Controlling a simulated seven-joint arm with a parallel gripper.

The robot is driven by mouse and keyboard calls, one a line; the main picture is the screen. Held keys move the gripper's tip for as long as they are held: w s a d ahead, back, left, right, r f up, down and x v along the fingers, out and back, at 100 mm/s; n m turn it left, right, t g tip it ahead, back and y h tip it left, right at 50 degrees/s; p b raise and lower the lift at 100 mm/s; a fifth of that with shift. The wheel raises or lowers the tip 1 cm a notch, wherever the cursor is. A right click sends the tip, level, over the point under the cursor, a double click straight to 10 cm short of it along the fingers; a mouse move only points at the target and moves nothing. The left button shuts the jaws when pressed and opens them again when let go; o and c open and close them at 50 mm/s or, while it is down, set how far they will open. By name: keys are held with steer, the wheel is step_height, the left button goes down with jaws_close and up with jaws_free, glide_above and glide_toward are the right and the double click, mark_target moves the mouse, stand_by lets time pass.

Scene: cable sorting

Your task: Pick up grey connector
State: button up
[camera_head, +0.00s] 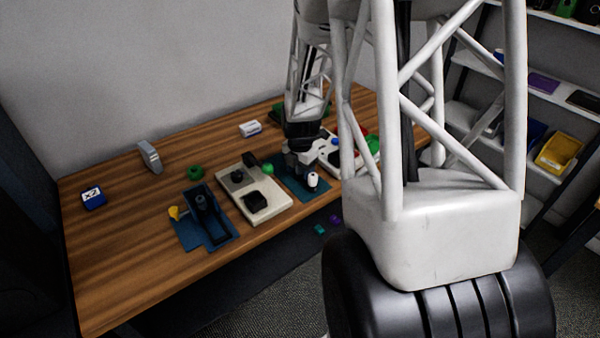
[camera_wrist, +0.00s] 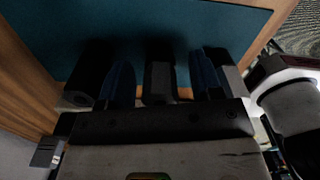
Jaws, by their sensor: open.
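My gripper (camera_wrist: 161,66) points down over a teal mat (camera_wrist: 150,18) in the wrist view. Its two blue-padded fingers stand apart. A dark grey block-like piece (camera_wrist: 158,78) sits between them, with a gap visible on each side; it looks like the grey connector, but the view is too dark to be sure. In the head view my gripper (camera_head: 300,160) is low over the teal mat at the table's right part. A small white-topped piece (camera_head: 312,180) shows just in front of it. The arm hides part of this area.
A pale board with black parts (camera_head: 226,188) and a blue fixture (camera_head: 205,215) lie left of my gripper. A green ring (camera_head: 195,172), grey upright block (camera_head: 150,156), blue-white box (camera_head: 93,198) and white box (camera_head: 250,129) stand farther off. The table's left front is clear.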

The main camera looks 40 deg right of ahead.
stand_by(0.4)
steer(key=c, duration=1)
steer(key=shift+r, duration=0.15)
steer(key=shift+r, duration=4.9)
